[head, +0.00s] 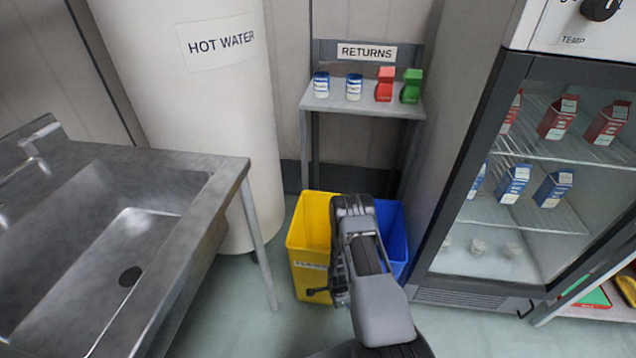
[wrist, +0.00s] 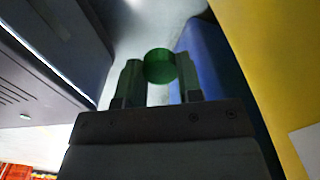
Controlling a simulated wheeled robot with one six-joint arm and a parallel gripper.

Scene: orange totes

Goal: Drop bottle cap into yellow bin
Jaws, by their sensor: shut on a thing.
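The yellow bin (head: 310,228) stands open on the floor in the head view, with a label on its front. Its wall also fills the right side of the wrist view (wrist: 262,45). My gripper (head: 318,291) is low in front of the yellow bin's front face, outside it. In the wrist view my gripper (wrist: 160,82) is shut on a green bottle cap (wrist: 159,64), held between the fingertips. The cap cannot be made out in the head view. My arm covers the right side of the yellow bin.
A blue bin (head: 398,238) stands right of the yellow one, partly behind my arm. A metal sink (head: 130,230) is at left and a glass-door fridge (head: 455,190) at right. A returns shelf (head: 375,105) with cans and cartons stands behind the bins.

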